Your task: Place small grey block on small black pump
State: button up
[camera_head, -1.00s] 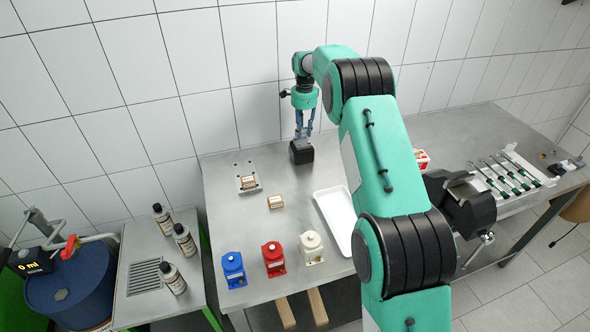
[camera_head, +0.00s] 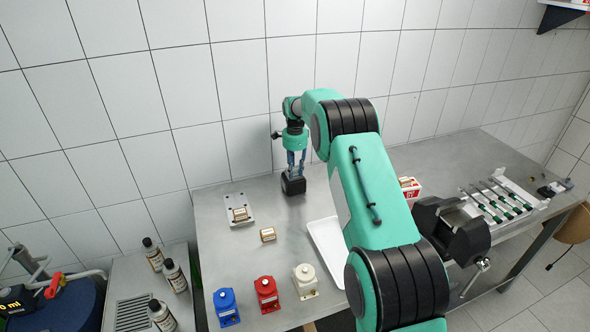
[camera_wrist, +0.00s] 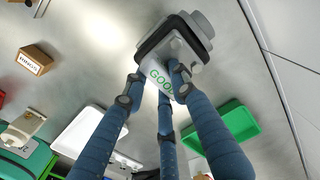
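My gripper (camera_head: 294,170) points straight down over a dark block-like thing (camera_head: 293,186) near the back of the table. In the wrist view its blue fingers (camera_wrist: 160,95) reach this thing, which shows a grey face marked "GOOD" (camera_wrist: 160,76), a black band and a stepped grey part (camera_wrist: 200,28). The fingertips overlap its edge and face; whether they grip it, I cannot tell. I cannot make out whether it is the small black pump, the small grey block or both together. No separate grey block shows clearly.
Tan labelled blocks lie on a grey plate (camera_head: 230,222) and on the table (camera_head: 268,235). Blue (camera_head: 226,306), red (camera_head: 266,294) and white (camera_head: 306,280) pumps stand in front. A white tray (camera_head: 325,240) lies right. A green tray (camera_wrist: 220,126) shows in the wrist view. Tiled wall stands behind.

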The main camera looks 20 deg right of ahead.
aim_at(295, 169)
jog(key=o, duration=0.3)
jog(key=shift+r+p, duration=0.5)
jog(key=shift+r, duration=2.55)
